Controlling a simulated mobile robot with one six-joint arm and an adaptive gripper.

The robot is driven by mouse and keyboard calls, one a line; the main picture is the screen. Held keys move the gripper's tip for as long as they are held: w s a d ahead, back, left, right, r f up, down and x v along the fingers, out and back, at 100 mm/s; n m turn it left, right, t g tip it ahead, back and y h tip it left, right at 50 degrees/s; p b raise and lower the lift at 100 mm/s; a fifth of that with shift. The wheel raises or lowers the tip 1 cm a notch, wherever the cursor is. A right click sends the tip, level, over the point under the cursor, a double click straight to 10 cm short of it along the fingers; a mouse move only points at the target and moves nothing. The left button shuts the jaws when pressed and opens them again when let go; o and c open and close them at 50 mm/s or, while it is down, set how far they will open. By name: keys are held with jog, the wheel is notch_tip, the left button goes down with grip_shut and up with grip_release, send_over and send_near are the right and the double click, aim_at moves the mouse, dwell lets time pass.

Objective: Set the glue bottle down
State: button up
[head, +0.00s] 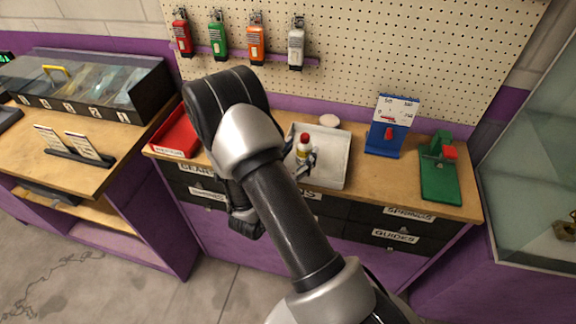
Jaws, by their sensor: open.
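The glue bottle (303,149), pale with a red cap and a yellowish band, stands about upright at the white tray (335,150) on the workbench. My gripper (306,162) is at the bottle's lower part, with a finger showing on its right side. The gripper is open. My arm hides much of the gripper and the left part of the tray. I cannot tell whether the fingers touch the bottle, and its base is hidden.
A red tray (178,136) lies left of my arm. A blue stand (385,143) and a green device (438,178) are to the right. A pale round object (329,120) lies behind the white tray. Several coloured handsets hang on the pegboard (380,40). The bench front right is clear.

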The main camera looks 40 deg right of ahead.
jog(key=p+v, duration=0.1)
jog(key=v, duration=0.8)
jog(key=w+a+r+n+t+y, duration=0.15)
jog(key=w+a+r+y, duration=0.25)
jog(key=w+a+y, duration=0.45)
jog(key=w+a+r+n+y, duration=0.1)
jog(key=a+r+n+y, duration=0.1)
jog(key=a+r+y, duration=0.3)
jog(key=s+a+r+n+y, duration=0.4)
jog(key=s+a+r+n, duration=0.15)
jog(key=s+r, duration=0.25)
jog(key=s+d+r+n+g, duration=0.1)
jog(key=s+d+n+g, duration=0.1)
jog(key=s, duration=0.8)
jog(key=s+d+r+n+g+h, duration=0.1)
jog(key=s+n+g, duration=0.1)
jog(key=s, duration=0.7)
jog(key=shift+s+d+r, duration=0.25)
jog(key=shift+s+d, duration=0.15)
jog(key=shift+g, duration=0.25)
